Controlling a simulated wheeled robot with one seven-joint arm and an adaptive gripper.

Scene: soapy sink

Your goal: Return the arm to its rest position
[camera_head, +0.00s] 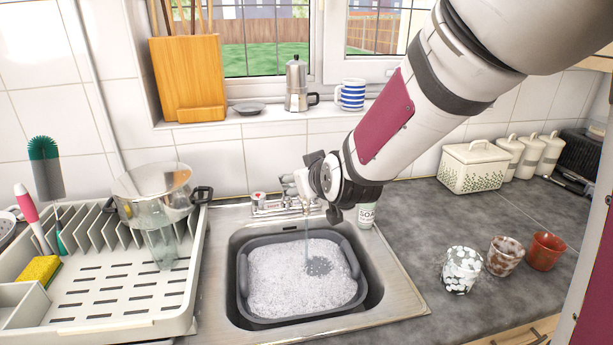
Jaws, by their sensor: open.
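My arm reaches down from the upper right in the head view. My gripper (324,188) is above the back right of the sink, near the tap (287,201). It is open, with nothing seen in it, though its fingers are small and partly hidden by my wrist. Below it, a dark grey basin (243,283) full of white suds sits in the metal sink (400,300). A stream of water runs down into the suds, leaving a darker patch.
A white dish rack (110,318) with a pot (152,183), a glass (161,247) and a yellow sponge (38,270) stands left. A soap container (367,216) is behind the sink. Patterned glasses (461,270) (504,256) and a red cup (545,251) stand right. Canisters (480,166) line the back.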

